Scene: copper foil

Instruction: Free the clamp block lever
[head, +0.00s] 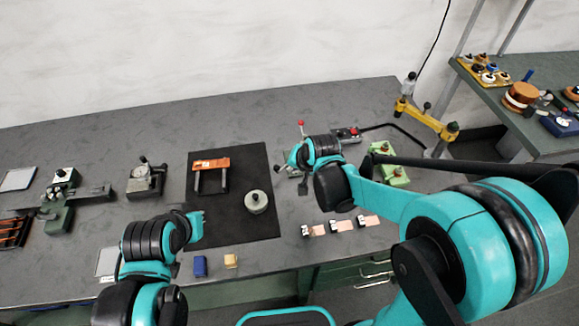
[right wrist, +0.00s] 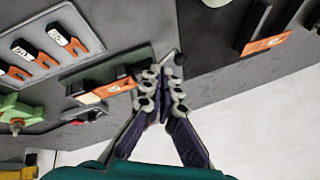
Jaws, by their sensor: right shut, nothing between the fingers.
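The clamp block (right wrist: 140,59) shows in the right wrist view as a dark green body with black parts and an orange labelled strip, left of my fingers. In the head view, it is largely hidden behind my right arm. A lever with a red knob (head: 300,123) rises behind that arm; I cannot tell whether it belongs to the block. My right gripper (right wrist: 163,84) is shut and empty, its fingertips at the block's right end in the wrist view. I cannot tell whether they touch it. My left arm reaches in from the lower left; its fingers are not visible.
Several copper-tipped pieces (head: 340,225) lie near the front edge. A black mat (head: 230,225) holds an orange-handled frame (head: 211,163) and a round grey weight (head: 256,202). A green fixture (head: 390,165) and a yellow bracket (head: 430,122) stand to the right. Left of the mat is a small fixture (head: 147,178).

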